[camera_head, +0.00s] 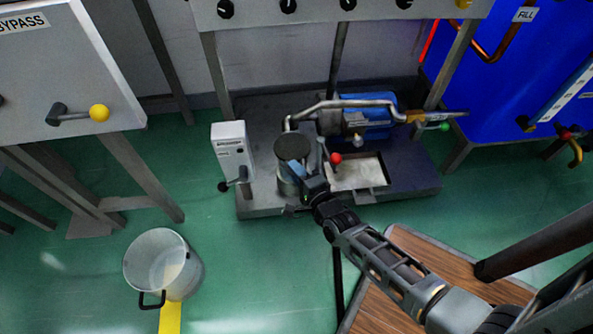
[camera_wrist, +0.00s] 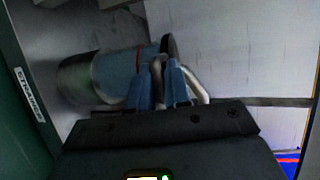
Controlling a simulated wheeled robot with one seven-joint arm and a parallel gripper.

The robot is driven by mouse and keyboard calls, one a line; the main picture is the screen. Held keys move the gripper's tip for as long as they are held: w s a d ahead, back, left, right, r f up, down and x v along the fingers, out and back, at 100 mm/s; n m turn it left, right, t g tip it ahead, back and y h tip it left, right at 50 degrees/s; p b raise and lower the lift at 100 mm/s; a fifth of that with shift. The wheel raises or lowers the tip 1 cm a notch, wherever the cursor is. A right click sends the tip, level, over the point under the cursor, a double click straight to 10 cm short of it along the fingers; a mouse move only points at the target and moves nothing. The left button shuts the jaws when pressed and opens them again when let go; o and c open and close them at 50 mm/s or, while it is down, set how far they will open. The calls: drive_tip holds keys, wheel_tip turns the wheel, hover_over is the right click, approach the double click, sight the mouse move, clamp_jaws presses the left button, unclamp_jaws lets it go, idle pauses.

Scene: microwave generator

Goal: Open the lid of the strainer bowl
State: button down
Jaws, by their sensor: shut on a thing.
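The strainer bowl (camera_head: 289,187) is an upright metal cylinder on the grey skid, partly hidden behind my gripper. Its dark round lid (camera_head: 292,147) shows at the top; I cannot tell whether a gap is open beneath it. My gripper (camera_head: 304,170) is at the bowl's right front side, near the lid.
A white box (camera_head: 232,148) with a black lever stands left of the bowl. A pipe (camera_head: 345,104) and blue pump (camera_head: 370,120) are behind it. A red-knobbed valve (camera_head: 336,158) is close on the right. A metal pot (camera_head: 163,262) stands on the green floor.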

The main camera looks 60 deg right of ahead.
drive_tip(key=shift+r+g+y+p, duration=0.65)
drive_tip(key=shift+r+p, duration=0.85)
drive_tip(key=shift+p, duration=1.5)
drive_tip(key=r+p, duration=0.1)
drive_tip(key=p, duration=0.1)
drive_tip(key=g+p, duration=0.1)
drive_tip(key=shift+w+d+r+m+y+p, duration=0.15)
drive_tip(key=shift+d+r+m+y+p, duration=0.1)
drive_tip(key=shift+r+m+p, duration=0.15)
drive_tip(key=w+d+r+m+g+y+p, duration=0.2)
drive_tip(key=w+d+r+g+y+p, duration=0.5)
drive_tip(key=p, duration=0.9)
drive_tip(key=shift+d+r+y+p, duration=0.3)
drive_tip(key=shift+d+r+y, duration=0.1)
drive_tip(key=shift+d+r, duration=0.5)
drive_tip(key=shift+d+m+g, duration=0.1)
drive_tip(key=shift+m+g, duration=0.15)
drive_tip(key=shift+m, duration=0.05)
drive_tip(key=c, duration=1.2)
unclamp_jaws()
drive_tip(key=shift+w+d, duration=0.1)
